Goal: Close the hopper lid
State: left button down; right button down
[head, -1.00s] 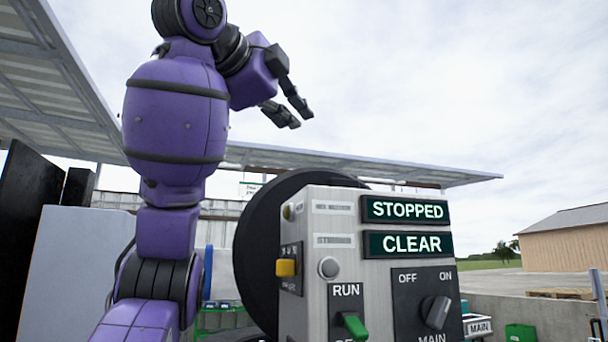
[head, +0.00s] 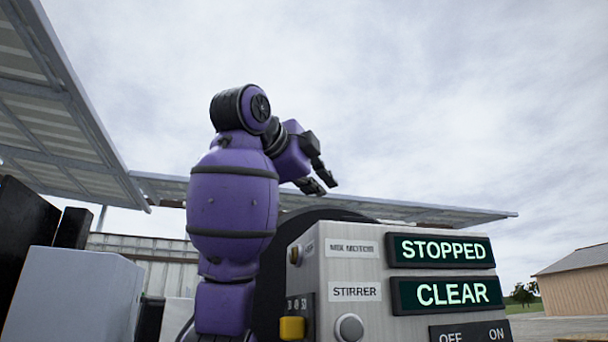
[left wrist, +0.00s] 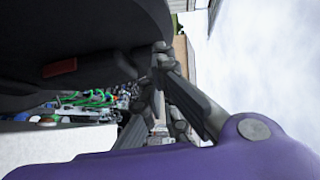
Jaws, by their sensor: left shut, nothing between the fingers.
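A large dark round disc (head: 268,270), which looks like the hopper lid, stands up behind the control panel in the head view. The panel and my purple left arm hide most of it. My left gripper (head: 325,183) is shut and empty, above the disc's upper edge in the picture. In the left wrist view, a big dark curved surface (left wrist: 70,40) with a dull red patch fills the upper left, probably the same disc. The gripper fingers (left wrist: 160,62) are beside its edge; I cannot tell whether they touch it. My right gripper is not in view.
The grey control panel (head: 340,253) stands in front with lit STOPPED (head: 442,250) and CLEAR (head: 446,293) displays. A yellow switch (head: 292,328) is on its side. A pale grey box (head: 72,295) stands at left, under a canopy (head: 65,110). Sky is open above.

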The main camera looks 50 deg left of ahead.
pick_arm(q)
jog(key=w+a, duration=0.4)
jog(key=shift+a+f, duration=0.25)
jog(key=shift+f, duration=0.1)
jog(key=shift+a, duration=0.1)
